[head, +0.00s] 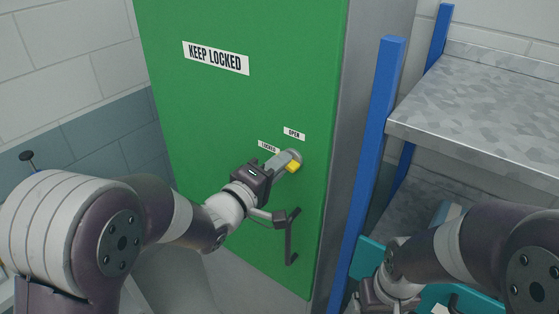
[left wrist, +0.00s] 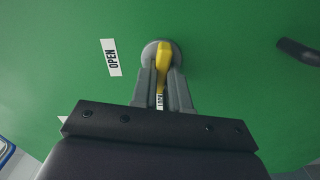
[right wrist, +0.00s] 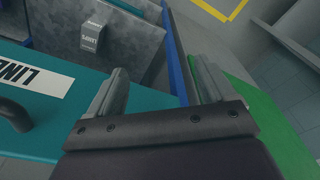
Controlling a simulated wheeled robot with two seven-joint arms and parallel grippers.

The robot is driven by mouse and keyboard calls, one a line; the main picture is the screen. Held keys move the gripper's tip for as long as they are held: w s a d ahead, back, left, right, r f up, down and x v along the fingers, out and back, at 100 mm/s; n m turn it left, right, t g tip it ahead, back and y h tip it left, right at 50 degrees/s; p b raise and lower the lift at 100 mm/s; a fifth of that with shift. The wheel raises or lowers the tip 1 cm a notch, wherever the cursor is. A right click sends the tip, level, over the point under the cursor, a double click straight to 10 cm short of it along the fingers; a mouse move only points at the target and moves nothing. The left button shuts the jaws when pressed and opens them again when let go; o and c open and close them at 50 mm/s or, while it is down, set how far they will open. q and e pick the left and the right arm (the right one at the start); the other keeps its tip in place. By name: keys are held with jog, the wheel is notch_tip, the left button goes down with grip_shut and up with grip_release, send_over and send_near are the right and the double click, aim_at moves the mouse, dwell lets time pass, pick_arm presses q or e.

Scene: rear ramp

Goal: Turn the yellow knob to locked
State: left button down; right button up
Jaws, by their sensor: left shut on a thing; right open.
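The yellow knob (head: 292,168) sits on the green door (head: 240,110), mostly covered by my left gripper (head: 287,161) in the head view. In the left wrist view the knob (left wrist: 163,56) stands on a round grey base, with the left gripper (left wrist: 162,72) shut on it. The OPEN label (left wrist: 111,58) is left of the knob there. In the head view OPEN (head: 294,133) is above LOCKED (head: 268,147). My right gripper (right wrist: 155,92) is open and empty.
A dark door handle (head: 290,238) is below the knob, near my left wrist. A blue-posted metal shelf (head: 480,110) stands right of the cabinet. The right gripper is above a teal surface (right wrist: 60,115) with a labelled strip and a dark handle.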

pick_arm(q)
jog(key=shift+n+p, duration=0.3)
jog(key=shift+n, duration=0.7)
jog(key=shift+f, duration=0.1)
jog(key=c, duration=1.1)
grip_release()
jog(key=shift+a, duration=0.1)
jog(key=shift+s, duration=0.1)
jog(key=b+v, duration=0.3)
jog(key=v, duration=0.9)
jog(key=shift+s+a, duration=0.15)
jog(key=shift+s, duration=0.05)
